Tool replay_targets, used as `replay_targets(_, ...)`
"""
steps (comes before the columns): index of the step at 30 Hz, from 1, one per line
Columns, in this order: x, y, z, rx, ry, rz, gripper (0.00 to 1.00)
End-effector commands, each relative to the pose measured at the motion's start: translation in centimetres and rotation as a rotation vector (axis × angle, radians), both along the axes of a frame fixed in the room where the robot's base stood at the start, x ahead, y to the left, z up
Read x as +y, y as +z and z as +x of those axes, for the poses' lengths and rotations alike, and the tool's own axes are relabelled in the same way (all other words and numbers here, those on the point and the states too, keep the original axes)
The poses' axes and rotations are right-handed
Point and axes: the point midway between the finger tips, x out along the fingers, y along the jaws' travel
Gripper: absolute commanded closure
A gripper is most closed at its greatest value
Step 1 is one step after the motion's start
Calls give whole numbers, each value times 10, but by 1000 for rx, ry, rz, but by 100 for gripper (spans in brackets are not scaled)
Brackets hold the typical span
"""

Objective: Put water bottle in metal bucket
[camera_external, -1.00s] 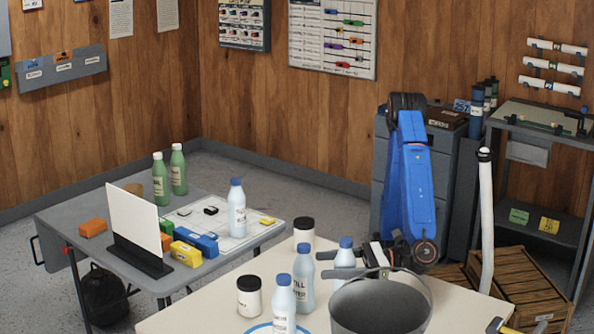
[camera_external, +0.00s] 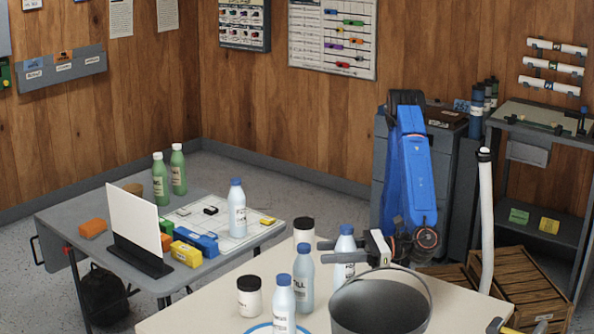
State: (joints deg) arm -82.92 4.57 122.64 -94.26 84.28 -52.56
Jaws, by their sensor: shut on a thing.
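A white water bottle with a blue cap (camera_external: 345,243) is held upright between the fingers of my gripper (camera_external: 340,250), a little above the cream table, behind and left of the bucket. Its lower part is partly hidden by the gripper and the bottle in front. The grey metal bucket (camera_external: 378,312) stands at the table's front right, with its handle raised at the back. I cannot see the bucket's floor. Two similar blue-capped bottles (camera_external: 303,283) (camera_external: 283,306) stand on the table to the left.
Two black-lidded white jars (camera_external: 304,233) (camera_external: 249,298) stand on the cream table (camera_external: 205,312). A blue-rimmed round item (camera_external: 262,328) lies at the front. The grey table (camera_external: 100,225) at left holds another blue-capped bottle (camera_external: 237,212), green bottles (camera_external: 160,183) and a white panel (camera_external: 133,220).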

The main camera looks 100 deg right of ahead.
Motion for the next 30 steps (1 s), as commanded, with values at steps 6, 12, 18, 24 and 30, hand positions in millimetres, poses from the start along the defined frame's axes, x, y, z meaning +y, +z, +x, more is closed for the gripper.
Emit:
replay_targets(6,0,56,0,-3,0,7,98)
replay_targets(12,0,99,0,-2,-1,5,98)
replay_targets(18,0,128,0,-2,-2,3,98)
replay_targets(24,0,140,0,-2,-1,1,98)
replay_targets(30,13,147,-1,1,15,1,98)
